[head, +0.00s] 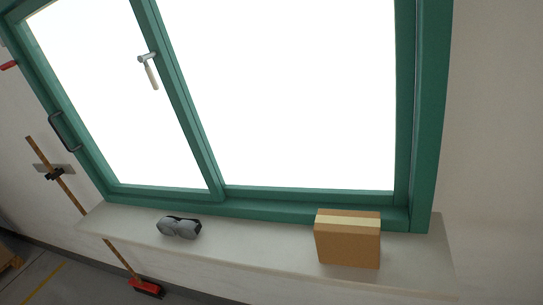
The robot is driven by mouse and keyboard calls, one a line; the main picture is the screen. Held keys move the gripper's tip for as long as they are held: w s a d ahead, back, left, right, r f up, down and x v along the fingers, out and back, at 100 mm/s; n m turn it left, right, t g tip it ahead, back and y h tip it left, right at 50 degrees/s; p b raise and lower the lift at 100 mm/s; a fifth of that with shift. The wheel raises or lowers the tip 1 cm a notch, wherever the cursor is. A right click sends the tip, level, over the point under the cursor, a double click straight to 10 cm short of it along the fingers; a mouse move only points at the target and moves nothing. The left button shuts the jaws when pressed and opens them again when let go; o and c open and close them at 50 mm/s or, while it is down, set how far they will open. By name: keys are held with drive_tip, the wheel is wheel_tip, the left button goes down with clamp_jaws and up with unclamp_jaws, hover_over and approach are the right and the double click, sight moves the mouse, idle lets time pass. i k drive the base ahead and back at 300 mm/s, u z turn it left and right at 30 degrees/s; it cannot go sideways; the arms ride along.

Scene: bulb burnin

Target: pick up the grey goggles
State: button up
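The grey goggles (179,228) lie on the pale window sill (260,246), left of its middle, close to the green window frame. They have rounded grey lenses and a dark strap or rim behind. My gripper does not show in the head view, so its distance to the goggles and its state cannot be seen.
A brown cardboard box (347,243) with a pale tape band stands on the sill to the right. The sill between goggles and box is clear. The green-framed window (208,165) rises behind. A red-headed broom (146,287) leans on the wall at left.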

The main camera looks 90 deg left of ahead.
sight(188, 229)
drive_tip(key=u, duration=0.45)
drive_tip(key=i, duration=0.1)
drive_tip(key=u, duration=2.45)
drive_tip(key=i, duration=0.6)
drive_tip(key=z, duration=0.1)
drive_tip(key=k, duration=0.55)
drive_tip(key=u, duration=1.15)
